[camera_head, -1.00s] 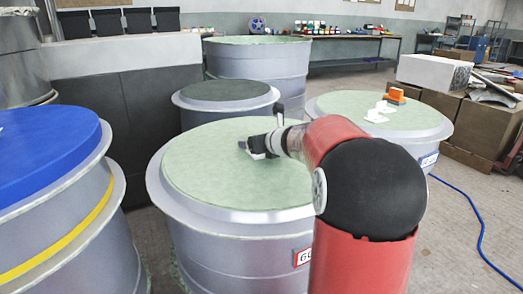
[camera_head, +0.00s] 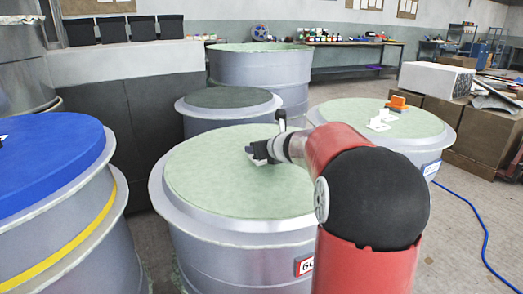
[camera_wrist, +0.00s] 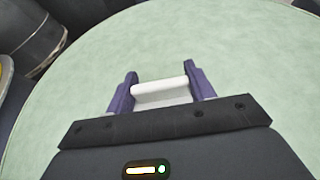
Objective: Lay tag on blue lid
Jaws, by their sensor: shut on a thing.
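The blue lid (camera_head: 50,160) lies on a large grey mould at the left of the head view, partly cut off by the frame. My gripper (camera_head: 252,154) is over the pale green lid (camera_head: 215,180) of the middle mould, to the right of the blue lid. In the wrist view my gripper (camera_wrist: 160,82) is shut on a white tag (camera_wrist: 160,93), held between its two purple fingers above the green surface. The tag is hard to make out in the head view.
A dark-lidded mould (camera_head: 228,103) stands behind the middle one. Another green-topped mould (camera_head: 415,128) at the right bears white pieces and an orange item (camera_head: 397,102). A blue hose (camera_head: 470,210) lies on the floor. A small dark item shows on the blue lid's left edge.

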